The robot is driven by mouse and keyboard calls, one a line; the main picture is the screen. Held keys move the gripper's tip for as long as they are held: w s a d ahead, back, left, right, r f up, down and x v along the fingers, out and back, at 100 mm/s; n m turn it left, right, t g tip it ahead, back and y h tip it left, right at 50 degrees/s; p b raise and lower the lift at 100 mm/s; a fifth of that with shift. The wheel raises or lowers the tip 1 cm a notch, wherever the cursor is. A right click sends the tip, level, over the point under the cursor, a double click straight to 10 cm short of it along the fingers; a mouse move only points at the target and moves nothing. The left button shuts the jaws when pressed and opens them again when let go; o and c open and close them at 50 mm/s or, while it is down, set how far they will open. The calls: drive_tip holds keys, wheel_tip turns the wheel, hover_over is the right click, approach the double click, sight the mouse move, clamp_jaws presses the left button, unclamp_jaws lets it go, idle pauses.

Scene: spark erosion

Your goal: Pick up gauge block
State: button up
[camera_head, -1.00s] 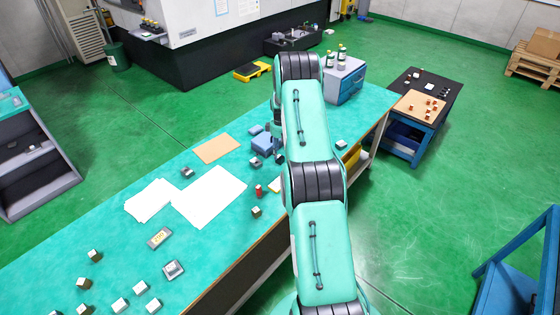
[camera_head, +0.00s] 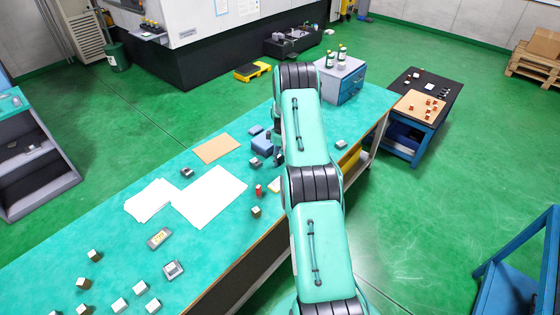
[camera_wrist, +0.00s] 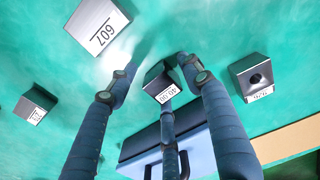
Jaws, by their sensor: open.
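A small grey metal block (camera_wrist: 158,80) with a white label that appears to read 40.00 sits on the green surface in the wrist view. My gripper (camera_wrist: 157,68) shows several dark blue fingers spread around this block. They are open, and the block appears to lie between their tips; contact cannot be told. Part of the block is hidden by a fingertip. In the head view my arm hides the gripper's fingers and this block.
A block labelled 607 (camera_wrist: 97,27) lies upper left, another block (camera_wrist: 252,77) with a dark hole right, and a third (camera_wrist: 35,105) far left. A blue case (camera_wrist: 135,146) is close below. White sheets (camera_head: 210,197) and several blocks lie on the green bench (camera_head: 110,255).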

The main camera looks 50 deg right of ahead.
sight(281, 158)
idle(0.3)
clamp_jaws()
drive_tip(key=shift+r, duration=0.2)
drive_tip(key=shift+r, duration=0.9)
drive_tip(key=shift+s+a+r, duration=0.2)
drive_tip(key=shift+s+r, duration=0.05)
drive_tip(key=shift+r, duration=0.45)
drive_tip(key=s+a, duration=0.3)
drive_tip(key=s+a+r, duration=0.1)
drive_tip(key=s+a, duration=0.2)
drive_tip(key=s, duration=0.1)
drive_tip(key=s+a, duration=0.4)
drive_tip(key=shift+s+a+r, duration=0.1)
drive_tip(key=shift+s+r, duration=0.1)
drive_tip(key=shift+r, duration=0.05)
